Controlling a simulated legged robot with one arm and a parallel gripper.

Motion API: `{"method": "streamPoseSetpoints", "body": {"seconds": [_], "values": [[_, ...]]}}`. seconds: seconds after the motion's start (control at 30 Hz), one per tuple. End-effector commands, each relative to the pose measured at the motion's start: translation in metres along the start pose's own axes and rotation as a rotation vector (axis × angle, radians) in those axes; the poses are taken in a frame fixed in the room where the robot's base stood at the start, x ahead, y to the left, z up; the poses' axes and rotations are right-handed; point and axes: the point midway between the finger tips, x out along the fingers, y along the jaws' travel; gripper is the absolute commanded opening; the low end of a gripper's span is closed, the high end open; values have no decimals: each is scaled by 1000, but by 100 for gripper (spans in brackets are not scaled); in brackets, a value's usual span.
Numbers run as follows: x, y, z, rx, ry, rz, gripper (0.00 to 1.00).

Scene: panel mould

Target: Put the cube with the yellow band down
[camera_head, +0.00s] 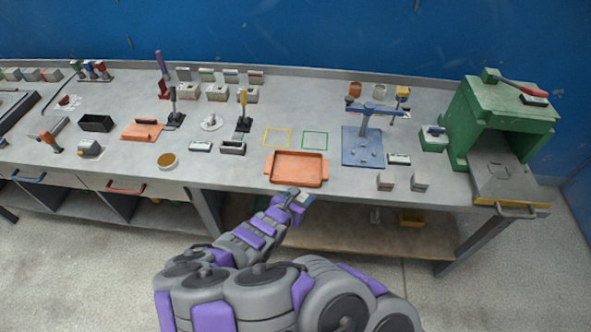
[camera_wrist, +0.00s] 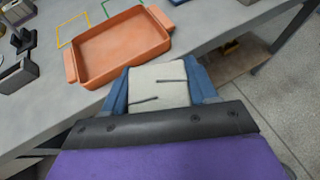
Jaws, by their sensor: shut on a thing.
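My gripper (camera_head: 304,198) is just off the table's front edge, in front of the orange tray. In the wrist view my gripper (camera_wrist: 158,88) is shut on a pale grey cube (camera_wrist: 158,76), held between two blue fingers. Two dark lines show on the cube's visible face. No yellow band shows on that face; the other sides are hidden. On the table behind the tray are a yellow square outline (camera_head: 277,137) and a green square outline (camera_head: 314,140); both look empty in the head view.
The empty orange tray (camera_head: 297,182) lies between my gripper and the outlines. A blue stand (camera_head: 362,158) is to the right, with two grey cubes (camera_head: 419,182) near the front edge. A black holder (camera_head: 232,148) is to the left. A green press (camera_head: 500,120) stands far right.

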Motion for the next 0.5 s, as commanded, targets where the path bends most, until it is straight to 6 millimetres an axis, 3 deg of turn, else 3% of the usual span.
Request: {"method": "streamPoseSetpoints", "body": {"seconds": [0.5], "values": [[60,44,21,-2,-5,-1,23]]}}
